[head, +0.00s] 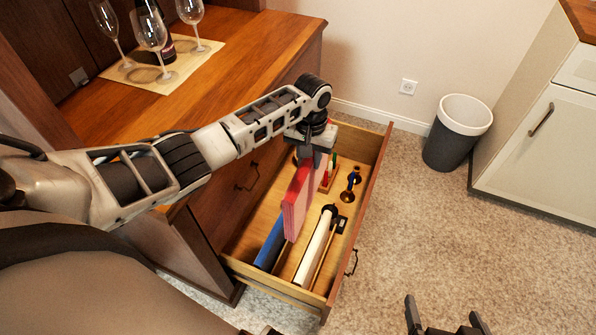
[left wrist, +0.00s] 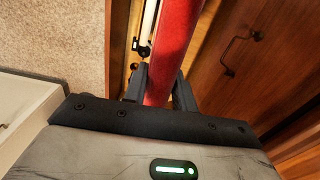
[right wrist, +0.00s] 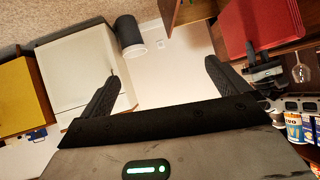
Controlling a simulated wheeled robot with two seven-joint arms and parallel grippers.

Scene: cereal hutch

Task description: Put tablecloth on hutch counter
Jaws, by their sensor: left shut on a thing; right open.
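My left gripper (head: 320,140) is shut on the folded red and pink tablecloth (head: 298,198). The cloth hangs upright over the open drawer, and I cannot tell whether its lower edge touches anything inside. In the left wrist view the red cloth (left wrist: 177,45) runs between the fingers (left wrist: 158,88). In the right wrist view a red panel (right wrist: 258,22), apparently the cloth, shows at the top right. The wooden hutch counter (head: 262,42) is at the upper left, partly behind my left arm. My right gripper (head: 445,318) is open and empty at the bottom; its fingers also show in the right wrist view (right wrist: 163,80).
The open drawer (head: 352,232) holds a blue roll (head: 270,243), a white roll (head: 314,247) and small items. On the counter, a cream mat (head: 133,75) bears a dark bottle (head: 165,45) and several wine glasses. A bin (head: 457,132) and white cabinet (head: 545,150) stand right.

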